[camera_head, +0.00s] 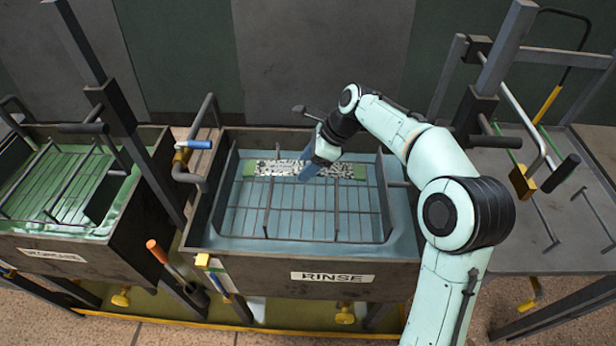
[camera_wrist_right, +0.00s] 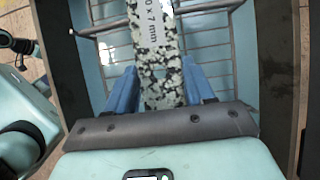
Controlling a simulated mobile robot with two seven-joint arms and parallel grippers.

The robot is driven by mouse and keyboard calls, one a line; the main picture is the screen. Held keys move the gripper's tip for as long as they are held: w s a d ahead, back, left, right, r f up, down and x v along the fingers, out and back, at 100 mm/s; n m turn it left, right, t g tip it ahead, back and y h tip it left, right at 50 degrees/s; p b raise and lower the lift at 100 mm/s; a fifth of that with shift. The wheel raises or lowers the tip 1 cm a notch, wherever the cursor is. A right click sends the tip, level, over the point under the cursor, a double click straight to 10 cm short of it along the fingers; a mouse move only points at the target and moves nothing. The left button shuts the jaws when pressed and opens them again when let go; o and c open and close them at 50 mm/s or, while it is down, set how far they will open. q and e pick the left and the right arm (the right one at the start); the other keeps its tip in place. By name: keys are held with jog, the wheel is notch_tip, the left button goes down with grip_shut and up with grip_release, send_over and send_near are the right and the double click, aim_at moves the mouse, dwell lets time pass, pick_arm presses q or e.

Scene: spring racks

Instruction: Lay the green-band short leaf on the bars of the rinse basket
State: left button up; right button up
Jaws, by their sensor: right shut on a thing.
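I cannot tell whether the leaf touches the bars. In the right wrist view the leaf (camera_wrist_right: 155,45), with a printed size label, runs between the blue fingers of the right gripper (camera_wrist_right: 162,88). My left gripper is not in view.
The basket sits in the rinse tank (camera_head: 255,258), in bluish liquid. A second tank (camera_head: 100,255) with green liquid and its own rack (camera_head: 60,190) stands at the left. A grey table (camera_head: 510,250) with hooks and bars is at the right. Dark posts (camera_head: 115,110) rise between the stations.

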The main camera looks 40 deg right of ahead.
jog(key=shift+f+b, duration=0.45)
jog(key=shift+f, duration=1.7)
jog(key=shift+f, duration=0.4)
jog(key=o, duration=1.4)
jog(key=shift+f, duration=0.15)
jog(key=shift+r, duration=0.55)
jog(key=p+v, duration=0.2)
jog(key=v, duration=1)
jog(key=shift+a+f, duration=0.1)
